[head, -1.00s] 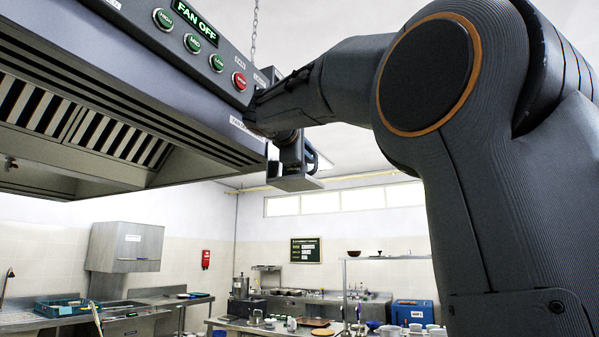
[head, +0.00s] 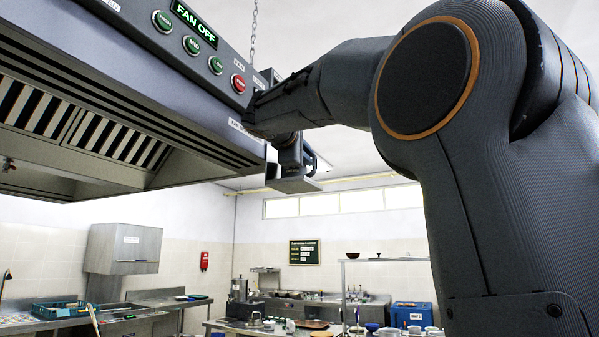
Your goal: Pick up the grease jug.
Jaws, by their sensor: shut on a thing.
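My gripper (head: 293,172) is at the end of my arm, below and right of the front corner of the extractor hood (head: 200,112). It shows as a dark boxy piece with a pale flat underside and a dark curved loop at its right. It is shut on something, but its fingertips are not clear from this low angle. I cannot make out the grease jug as a separate shape; any part of it there is hidden or blends with the dark parts.
The hood fills the upper left, close to my wrist; its panel (head: 198,52) reads FAN OFF. Cluttered steel counters (head: 320,300) stand far below. A blue box (head: 412,315) and a shelf (head: 385,260) are at the right. The air right of the hood, under my forearm, looks clear.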

